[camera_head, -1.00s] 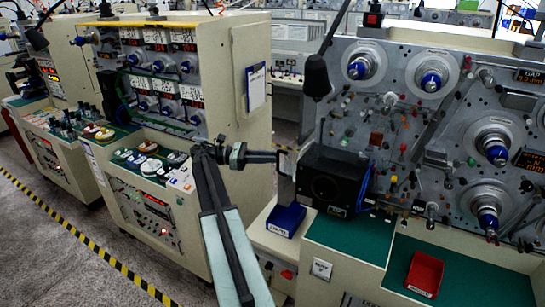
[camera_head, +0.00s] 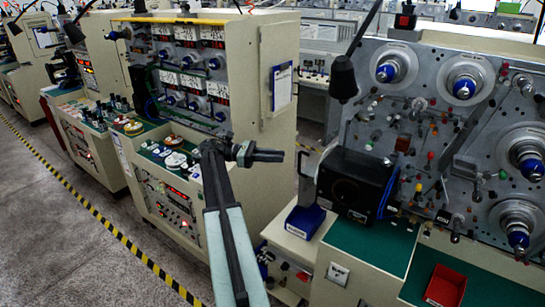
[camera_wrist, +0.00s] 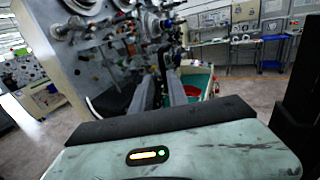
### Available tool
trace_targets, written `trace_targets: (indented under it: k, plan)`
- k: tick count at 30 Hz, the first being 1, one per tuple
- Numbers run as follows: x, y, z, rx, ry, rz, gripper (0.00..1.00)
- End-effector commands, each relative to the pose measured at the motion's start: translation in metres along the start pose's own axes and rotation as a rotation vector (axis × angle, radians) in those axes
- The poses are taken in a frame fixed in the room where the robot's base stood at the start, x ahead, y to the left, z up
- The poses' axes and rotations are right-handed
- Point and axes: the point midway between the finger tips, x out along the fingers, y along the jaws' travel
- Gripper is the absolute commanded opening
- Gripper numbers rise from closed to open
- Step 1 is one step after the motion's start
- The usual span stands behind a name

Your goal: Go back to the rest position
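My gripper (camera_head: 268,155) is at the end of my arm, in the middle of the head view. It points right, toward the black box (camera_head: 352,183) on the winding machine, and is apart from it. In the wrist view my gripper (camera_wrist: 163,93) shows two dark fingers with a gap between them and nothing held. The winding machine's grey panel (camera_head: 440,130) carries several spindles with blue caps, such as one spindle (camera_head: 463,88) at the top.
A blue-based holder (camera_head: 305,221) stands left of the black box. A red tray (camera_head: 445,286) lies on the green worktop. A beige cabinet (camera_head: 265,75) with white and coloured spools (camera_head: 175,160) is at left. Open floor (camera_head: 50,200) with yellow-black tape lies farther left.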

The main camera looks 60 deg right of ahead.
Motion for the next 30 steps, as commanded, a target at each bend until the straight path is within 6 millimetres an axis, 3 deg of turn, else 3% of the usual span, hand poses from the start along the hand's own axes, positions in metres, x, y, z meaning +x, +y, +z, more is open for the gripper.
trace_targets:
  k: [11,14,17,20,24,30]
  plan:
    - [0.009,0.002,0.0,0.0,0.0,-0.014,0.19]
    - [-0.006,0.0,-0.009,0.0,0.0,0.009,0.19]
    - [-0.058,-0.009,-0.032,0.0,0.0,0.086,0.19]
    - [-0.13,-0.041,-0.066,-0.006,0.011,0.208,0.19]
    - [-0.212,-0.104,-0.133,-0.075,0.134,0.392,0.19]
    - [-0.301,-0.207,-0.243,-0.104,0.438,0.615,0.19]
